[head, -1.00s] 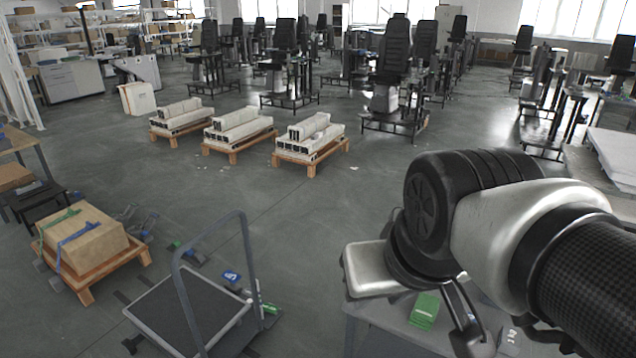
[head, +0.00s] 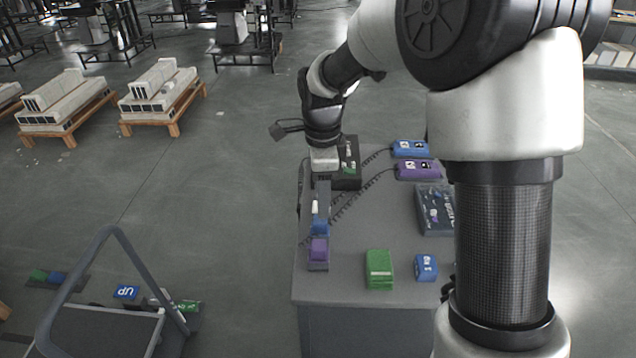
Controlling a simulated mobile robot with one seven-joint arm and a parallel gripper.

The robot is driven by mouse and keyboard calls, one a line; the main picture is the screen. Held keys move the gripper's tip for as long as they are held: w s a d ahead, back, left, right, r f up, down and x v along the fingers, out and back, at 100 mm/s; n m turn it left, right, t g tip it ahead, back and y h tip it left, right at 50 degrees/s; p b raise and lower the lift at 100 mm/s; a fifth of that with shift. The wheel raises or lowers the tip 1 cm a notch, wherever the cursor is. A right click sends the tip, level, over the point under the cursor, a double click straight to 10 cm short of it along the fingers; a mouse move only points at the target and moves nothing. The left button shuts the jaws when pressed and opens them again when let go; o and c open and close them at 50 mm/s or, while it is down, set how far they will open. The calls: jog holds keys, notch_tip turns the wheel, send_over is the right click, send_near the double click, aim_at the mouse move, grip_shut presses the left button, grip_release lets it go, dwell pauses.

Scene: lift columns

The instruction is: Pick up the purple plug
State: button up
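A purple plug-like block (head: 319,250) sits near the front left of the grey table, at the near end of a dark strip. A blue block (head: 320,226) is just behind it on the same strip. A second purple piece, a handset (head: 417,170) with a coiled cable, lies at the back right of the table. I cannot tell for certain which purple piece is the plug. My gripper (head: 323,180) points down over the table's left side, behind the blue and purple blocks and apart from the purple block. Its fingers are too small and dark to tell open from shut.
On the table (head: 345,280) are a green block (head: 379,270), a blue block (head: 426,267), a blue handset (head: 410,148), a dark box (head: 434,208) and a black unit (head: 347,165). A cart (head: 105,330) stands at left. My arm hides the table's right side.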

notch_tip(320, 180, down, 3)
jog(key=w+a+m, duration=0.1)
send_near(319, 245)
jog(key=shift+m, duration=0.3)
jog(key=f, duration=0.5)
jog(key=shift+w+a+f, duration=0.15)
jog(key=shift+w+a, duration=0.05)
jog(key=shift+d+f+p, duration=0.15)
jog(key=shift+f+p, duration=0.3)
jog(key=shift+f, duration=2.25)
jog(key=shift+c, duration=0.3)
jog(key=c, duration=1)
